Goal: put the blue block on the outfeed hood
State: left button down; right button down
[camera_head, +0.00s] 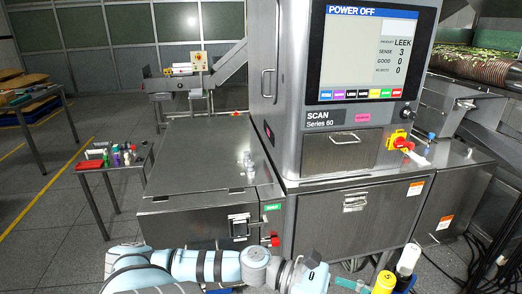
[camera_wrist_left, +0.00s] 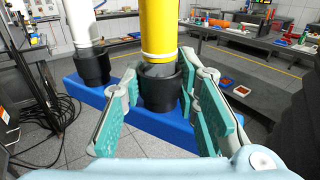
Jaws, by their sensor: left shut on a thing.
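The blue block (camera_wrist_left: 120,98) is a long bar in the left wrist view. It bears a yellow cylinder (camera_wrist_left: 160,28) and a white cylinder (camera_wrist_left: 84,22), each in a black collar. My left gripper (camera_wrist_left: 158,92) is shut around the yellow cylinder's black collar. Floor shows below the bar. In the head view the yellow cylinder (camera_head: 384,282) and white cylinder (camera_head: 409,260) show at the bottom right, tilted. A flat steel hood (camera_head: 195,150) stands left of the scanner, another steel cover (camera_head: 460,160) right of it; no label shows which is the outfeed. My right gripper is out of view.
The scanner cabinet (camera_head: 345,95) rises between the hoods. A red-yellow switch (camera_head: 399,141) juts from the scanner front. A side table (camera_head: 140,158) holds small items. Cables (camera_head: 450,262) lie at right.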

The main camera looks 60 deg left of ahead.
aim_at(204, 158)
jog(key=u, duration=1.85)
jog(key=i, duration=1.65)
